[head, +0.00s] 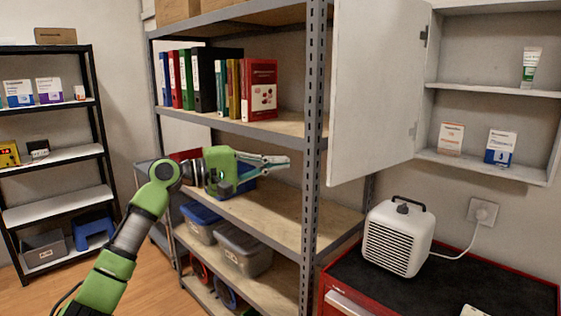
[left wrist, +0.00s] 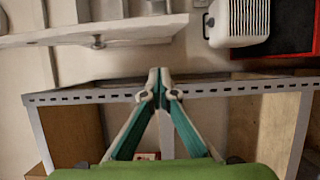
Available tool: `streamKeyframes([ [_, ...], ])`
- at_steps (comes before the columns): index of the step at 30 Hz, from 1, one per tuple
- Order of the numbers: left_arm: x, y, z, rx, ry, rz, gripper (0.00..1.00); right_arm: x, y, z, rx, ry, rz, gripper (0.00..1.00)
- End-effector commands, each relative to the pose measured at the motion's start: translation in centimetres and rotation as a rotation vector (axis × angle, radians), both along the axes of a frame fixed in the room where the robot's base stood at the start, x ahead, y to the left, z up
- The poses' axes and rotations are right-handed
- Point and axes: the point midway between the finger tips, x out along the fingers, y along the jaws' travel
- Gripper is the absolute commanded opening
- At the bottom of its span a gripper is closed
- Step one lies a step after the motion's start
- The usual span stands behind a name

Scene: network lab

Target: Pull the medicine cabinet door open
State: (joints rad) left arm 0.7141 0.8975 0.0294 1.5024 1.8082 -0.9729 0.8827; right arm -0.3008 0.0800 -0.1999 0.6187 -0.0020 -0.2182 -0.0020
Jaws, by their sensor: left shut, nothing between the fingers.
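The white medicine cabinet (head: 490,93) is on the wall at the right of the head view. Its door (head: 375,95) stands wide open, swung out to the left, so the shelves inside show. A white tube (head: 530,67) and two small boxes (head: 451,139) (head: 501,147) stand inside. My left gripper (head: 288,161) is shut and empty, left of the door and apart from it, by the metal rack's upright. In the left wrist view the closed fingertips (left wrist: 159,76) show in front of a rack beam. My right gripper is not in view.
A metal rack (head: 313,150) with binders and bins stands between my left arm and the cabinet. Below the cabinet, a white heater (head: 398,237) sits on a red cabinet with a black top (head: 480,280). A black shelf unit (head: 97,110) is at the left.

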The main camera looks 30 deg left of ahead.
Motion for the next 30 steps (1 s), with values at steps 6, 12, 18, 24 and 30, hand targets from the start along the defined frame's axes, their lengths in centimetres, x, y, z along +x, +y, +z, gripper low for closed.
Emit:
streamKeyframes([
  [6, 3.9, -3.0, 0.6, -0.001, 0.0, -0.001, 0.0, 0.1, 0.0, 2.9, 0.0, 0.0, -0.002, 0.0],
  [12, 5.2, -5.6, 0.2, 0.005, 0.002, 0.001, 0.0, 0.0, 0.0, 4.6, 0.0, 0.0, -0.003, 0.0],
  [18, 4.3, -7.4, 0.1, 0.003, 0.001, 0.003, 0.0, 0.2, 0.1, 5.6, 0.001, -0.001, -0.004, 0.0],
  [24, 4.1, -7.9, -0.1, 0.001, 0.0, 0.004, 0.0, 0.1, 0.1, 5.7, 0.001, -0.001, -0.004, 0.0],
  [30, 4.1, -7.9, -0.1, 0.001, 0.0, 0.004, 0.0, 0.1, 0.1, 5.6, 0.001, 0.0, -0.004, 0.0],
])
